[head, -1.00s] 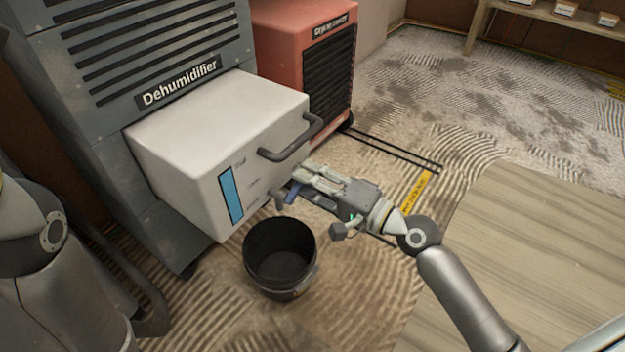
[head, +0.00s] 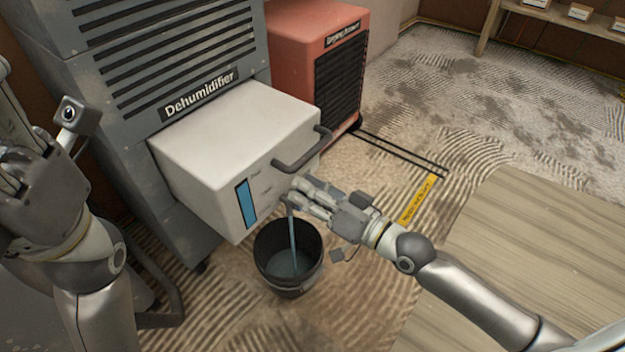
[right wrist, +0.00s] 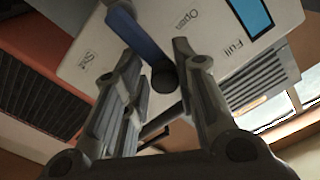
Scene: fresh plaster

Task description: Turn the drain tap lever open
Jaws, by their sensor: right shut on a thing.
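The drain tap is on the front of the dehumidifier's white tank (head: 215,140). Its blue lever (right wrist: 140,35) shows in the right wrist view between my right gripper's fingers, near the printed words Open and Shut. My right gripper (head: 294,192) is shut on the lever and hides most of the tap in the head view. A stream of water (head: 292,235) falls from below the tap into the black bucket (head: 289,291), with water visible inside. My left gripper (head: 12,125) is raised at the left edge, partly cut off, away from the tank.
The grey dehumidifier body (head: 120,60) stands behind the tank, and a dark handle (head: 302,152) sits above the tap. A red machine (head: 290,35) stands behind at the right. Dark lines and a yellow label (head: 418,199) mark the floor. A wooden board area (head: 520,240) lies at right.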

